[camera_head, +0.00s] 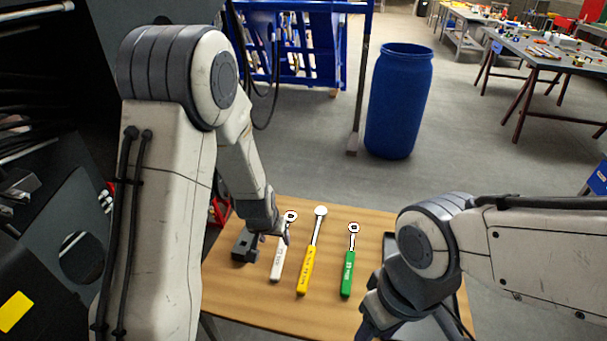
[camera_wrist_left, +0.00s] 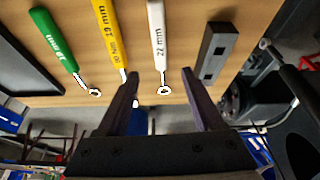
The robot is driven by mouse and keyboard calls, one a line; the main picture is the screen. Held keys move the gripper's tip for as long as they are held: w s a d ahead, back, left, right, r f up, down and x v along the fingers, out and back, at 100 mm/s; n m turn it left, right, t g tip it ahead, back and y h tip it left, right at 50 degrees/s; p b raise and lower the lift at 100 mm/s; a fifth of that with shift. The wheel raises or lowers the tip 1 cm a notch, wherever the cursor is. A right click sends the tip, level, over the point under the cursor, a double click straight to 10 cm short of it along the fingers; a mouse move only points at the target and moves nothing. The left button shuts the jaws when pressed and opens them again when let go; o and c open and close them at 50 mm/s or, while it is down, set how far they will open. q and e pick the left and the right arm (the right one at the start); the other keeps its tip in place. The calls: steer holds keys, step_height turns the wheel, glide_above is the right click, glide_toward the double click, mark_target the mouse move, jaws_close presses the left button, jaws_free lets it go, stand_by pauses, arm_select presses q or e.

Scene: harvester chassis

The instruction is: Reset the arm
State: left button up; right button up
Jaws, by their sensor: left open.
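My left gripper (camera_head: 268,232) is over the left part of the wooden table (camera_head: 250,306), in front of the white wrench's upper part in the head view. In the left wrist view its two fingers (camera_wrist_left: 160,75) are spread with nothing between them, and the white wrench (camera_wrist_left: 157,40) lies below and beyond. My right gripper (camera_head: 378,318) is at the table's right front; its fingertips are not clearly shown.
A yellow-handled ratchet (camera_head: 307,270) and a green wrench (camera_head: 348,270) lie right of the white one. A dark block (camera_head: 244,246) lies left of it. A dark tray (camera_wrist_left: 28,65) is at the other side. A blue barrel (camera_head: 399,105) stands beyond the table.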

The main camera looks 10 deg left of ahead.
arm_select(q)
steer(key=s+d+r+m+g+h, duration=0.2)
steer(key=s+d+r+m, duration=0.2)
steer(key=s+d+r, duration=0.65)
steer(key=s+d+r+m+g, duration=0.1)
steer(key=s+d+r+m, duration=0.1)
steer(key=s, duration=0.5)
steer(key=s+d+r+m+g, duration=0.1)
steer(key=s+d+r, duration=0.1)
steer(key=s, duration=0.5)
steer(key=shift+s+r+m+y, duration=0.15)
steer(key=shift+r+m+y, duration=0.15)
steer(key=shift+m+y, duration=0.1)
steer(key=shift+s+a, duration=0.15)
steer(key=shift+s, duration=0.1)
steer(key=shift+c, duration=0.3)
